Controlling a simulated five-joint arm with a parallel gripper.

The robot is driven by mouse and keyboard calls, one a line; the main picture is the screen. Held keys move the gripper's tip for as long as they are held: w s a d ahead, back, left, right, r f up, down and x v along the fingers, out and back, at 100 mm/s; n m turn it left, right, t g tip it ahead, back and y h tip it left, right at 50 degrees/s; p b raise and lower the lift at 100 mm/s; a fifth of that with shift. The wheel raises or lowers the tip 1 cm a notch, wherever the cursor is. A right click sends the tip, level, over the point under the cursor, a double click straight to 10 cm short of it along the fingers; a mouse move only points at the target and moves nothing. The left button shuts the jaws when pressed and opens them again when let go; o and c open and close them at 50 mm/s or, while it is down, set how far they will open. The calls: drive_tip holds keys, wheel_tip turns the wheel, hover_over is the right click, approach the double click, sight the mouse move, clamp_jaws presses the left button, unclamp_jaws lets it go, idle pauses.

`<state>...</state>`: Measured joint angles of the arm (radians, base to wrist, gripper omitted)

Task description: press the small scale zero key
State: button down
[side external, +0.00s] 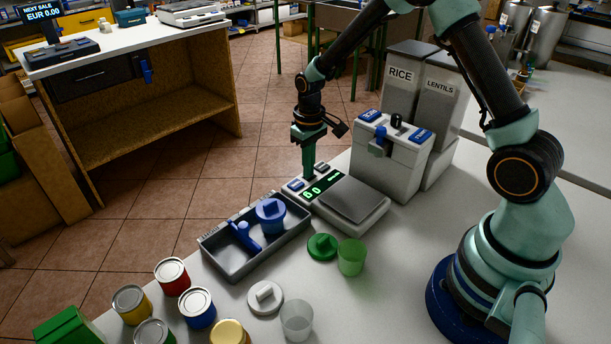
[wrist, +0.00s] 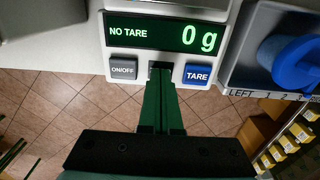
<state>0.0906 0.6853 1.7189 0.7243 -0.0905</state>
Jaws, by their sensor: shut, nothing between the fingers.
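The small scale (side external: 352,198) stands on the white counter, with a grey pan and a lit green display. In the wrist view its display (wrist: 152,34) reads "NO TARE" and "0 g". The grey ON/OFF key (wrist: 123,68) and the blue TARE key (wrist: 197,75) flank my gripper (wrist: 160,75). My gripper is shut and empty, pointing down at the key row, and it also shows in the side view (side external: 309,174). Its fingertips hide most of the spot between the two keys. I cannot tell whether they touch it.
A green cup (side external: 351,257), green lid (side external: 322,246) and several cans (side external: 197,307) stand nearer.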

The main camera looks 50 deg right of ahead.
drive_tip(key=shift+s+f, duration=0.4)
drive_tip(key=shift+f, duration=0.15)
wheel_tip(320, 180, up, 15)
drive_tip(key=shift+w, duration=0.35)
drive_tip(key=shift+r, duration=0.1)
drive_tip(key=s+a+r+t, duration=0.2)
drive_tip(key=s+r, duration=0.2)
drive_tip(key=s, duration=0.4)
drive_tip(key=s+a+r+t, duration=0.2)
drive_tip(key=s+r+t, duration=0.1)
drive_tip(key=s, duration=0.4)
drive_tip(key=shift+s+r, duration=0.4)
drive_tip(key=shift+r, duration=0.15)
idle(1.0)
